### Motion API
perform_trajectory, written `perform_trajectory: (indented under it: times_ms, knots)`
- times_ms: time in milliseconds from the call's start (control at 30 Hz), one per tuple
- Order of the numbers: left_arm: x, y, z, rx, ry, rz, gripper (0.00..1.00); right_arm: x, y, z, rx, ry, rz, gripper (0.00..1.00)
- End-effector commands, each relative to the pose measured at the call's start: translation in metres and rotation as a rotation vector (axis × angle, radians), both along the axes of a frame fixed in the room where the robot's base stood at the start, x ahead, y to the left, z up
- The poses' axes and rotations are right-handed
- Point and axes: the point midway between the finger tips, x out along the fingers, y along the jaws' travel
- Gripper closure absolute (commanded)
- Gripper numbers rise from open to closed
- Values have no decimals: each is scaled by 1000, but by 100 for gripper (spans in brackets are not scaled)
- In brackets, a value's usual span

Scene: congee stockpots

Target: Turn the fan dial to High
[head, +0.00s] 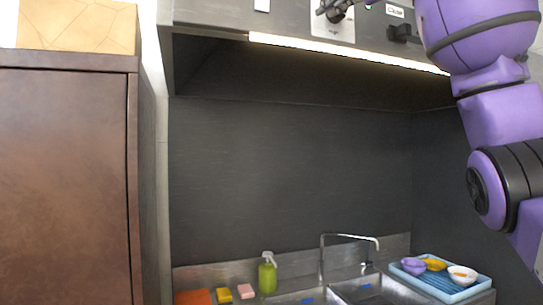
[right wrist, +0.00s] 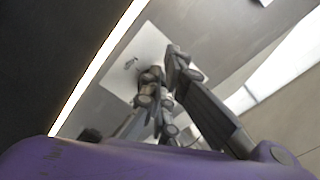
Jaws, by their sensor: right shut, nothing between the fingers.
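My right gripper (head: 336,10) is at the top of the head view, in front of a pale square plate (head: 334,30) on the dark range hood. In the right wrist view my right gripper (right wrist: 163,64) is shut and empty, its fingertips over the same pale plate (right wrist: 150,45). A small grey mark or part (right wrist: 131,62) shows on the plate left of the fingers. The fingers cover much of the plate, so I cannot make out the fan dial or its setting, nor whether the fingers touch it. My left gripper is in neither view.
A black knob (head: 402,33) and a small white label (head: 395,12) sit right of the plate. A lit strip (head: 340,52) runs along the hood's lower edge. Below are a sink (head: 375,289), a green bottle (head: 267,274) and a blue tray (head: 452,291). A brown cabinet (head: 65,180) stands left.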

Motion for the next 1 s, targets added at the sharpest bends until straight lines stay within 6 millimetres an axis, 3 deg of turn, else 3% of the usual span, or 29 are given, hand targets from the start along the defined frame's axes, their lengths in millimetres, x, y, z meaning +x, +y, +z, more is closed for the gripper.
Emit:
perform_trajectory:
  times_ms: [1000]
  knots:
    - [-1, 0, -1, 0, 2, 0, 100, 0, 13, 4, -2, 6, 5, 100]
